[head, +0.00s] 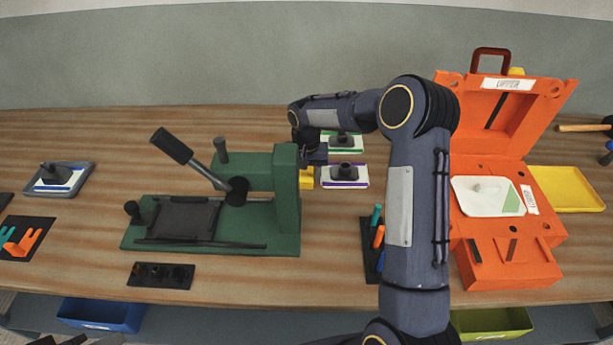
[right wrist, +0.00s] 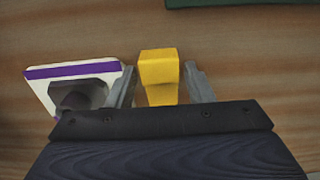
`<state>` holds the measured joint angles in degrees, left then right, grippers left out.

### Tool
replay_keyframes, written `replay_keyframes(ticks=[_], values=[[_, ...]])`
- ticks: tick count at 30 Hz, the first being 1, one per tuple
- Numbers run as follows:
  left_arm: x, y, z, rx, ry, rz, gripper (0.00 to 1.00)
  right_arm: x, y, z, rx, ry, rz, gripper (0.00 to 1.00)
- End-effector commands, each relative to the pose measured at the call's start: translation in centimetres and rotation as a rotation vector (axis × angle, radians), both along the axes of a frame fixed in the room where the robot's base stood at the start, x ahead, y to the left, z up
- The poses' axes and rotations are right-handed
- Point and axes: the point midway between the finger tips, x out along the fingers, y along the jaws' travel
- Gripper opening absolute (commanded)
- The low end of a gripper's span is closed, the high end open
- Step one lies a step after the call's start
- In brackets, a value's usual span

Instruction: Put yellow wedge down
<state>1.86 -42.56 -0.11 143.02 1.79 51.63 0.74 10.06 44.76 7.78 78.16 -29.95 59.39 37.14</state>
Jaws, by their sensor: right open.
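The yellow wedge (head: 306,179) is on the wooden table just right of the green press, partly hidden in the head view. In the right wrist view the yellow wedge (right wrist: 159,72) sits between the two grey fingers of my right gripper (right wrist: 160,85). The fingers are open, with a visible gap on each side of the wedge. In the head view my right gripper (head: 308,160) is above and behind the wedge, and its fingers are hard to make out.
A purple-striped white block (head: 344,184) lies close beside the wedge; it also shows in the right wrist view (right wrist: 42,73). A green-striped block (head: 342,149) lies behind it. The green press (head: 287,190) stands left, the orange case (head: 465,220) right.

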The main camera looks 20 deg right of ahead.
Motion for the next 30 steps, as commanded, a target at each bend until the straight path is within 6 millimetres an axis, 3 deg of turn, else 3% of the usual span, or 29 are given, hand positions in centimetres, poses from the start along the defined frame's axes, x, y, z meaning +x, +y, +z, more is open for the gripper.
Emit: replay_keyframes(ticks=[8,17,25,30], values=[[0.0,0.0,0.0,0.000,0.000,0.000,0.36,0.0,0.0,-0.4,0.000,-0.001,0.000,0.47],[0.0,0.0,0.0,0.000,0.000,0.000,0.36,0.0,0.0,-0.3,0.000,-0.001,0.000,0.10],[0.0,0.0,0.0,0.000,0.000,0.000,0.36,0.0,0.0,-0.1,0.000,-0.002,-0.001,0.09],[0.0,0.0,-0.2,0.000,0.000,0.000,0.36,0.1,0.0,1.4,-0.001,-0.005,-0.002,0.09]])
